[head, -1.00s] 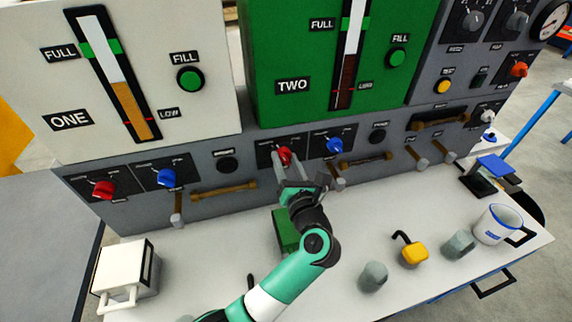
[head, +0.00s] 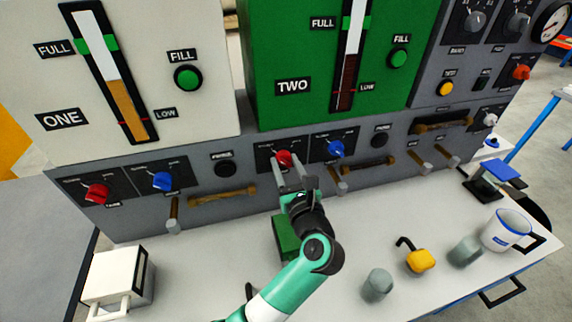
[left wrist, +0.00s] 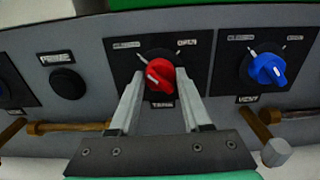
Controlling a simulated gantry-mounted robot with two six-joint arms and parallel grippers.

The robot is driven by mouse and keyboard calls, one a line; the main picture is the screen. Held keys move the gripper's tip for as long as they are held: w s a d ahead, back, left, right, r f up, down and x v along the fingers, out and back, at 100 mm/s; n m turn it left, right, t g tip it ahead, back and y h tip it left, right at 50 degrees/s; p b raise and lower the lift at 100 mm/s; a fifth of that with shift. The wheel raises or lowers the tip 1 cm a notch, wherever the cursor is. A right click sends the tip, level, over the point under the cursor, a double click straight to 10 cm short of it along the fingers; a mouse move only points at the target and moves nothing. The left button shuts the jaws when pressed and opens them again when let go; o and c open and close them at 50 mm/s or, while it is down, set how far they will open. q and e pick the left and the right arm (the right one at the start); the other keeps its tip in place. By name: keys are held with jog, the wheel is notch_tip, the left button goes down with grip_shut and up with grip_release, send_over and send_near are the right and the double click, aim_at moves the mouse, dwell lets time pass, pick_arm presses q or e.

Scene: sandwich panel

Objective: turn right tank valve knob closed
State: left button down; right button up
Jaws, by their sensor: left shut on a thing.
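The right tank valve knob is the red knob (head: 284,158) on the grey panel under green tank TWO. It also shows in the left wrist view (left wrist: 159,75), above a TANK label. My right gripper is not in view.
A blue VENT knob (left wrist: 267,69) is close to the right, and a dark button (left wrist: 67,83) is to the left. Wooden-handled levers (head: 369,167) stick out below. A green block (head: 286,238), grey pieces (head: 377,285), a yellow item (head: 420,261) and a mug (head: 506,229) stand on the bench.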

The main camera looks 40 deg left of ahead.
pick_arm(q)
jog(key=shift+c, duration=1.8)
grip_release()
jog(key=p+v, duration=0.3)
jog(key=v, duration=0.8)
jog(key=shift+s+d, duration=0.2)
jog(key=shift+d, duration=0.1)
jog(key=shift+a+r, duration=0.1)
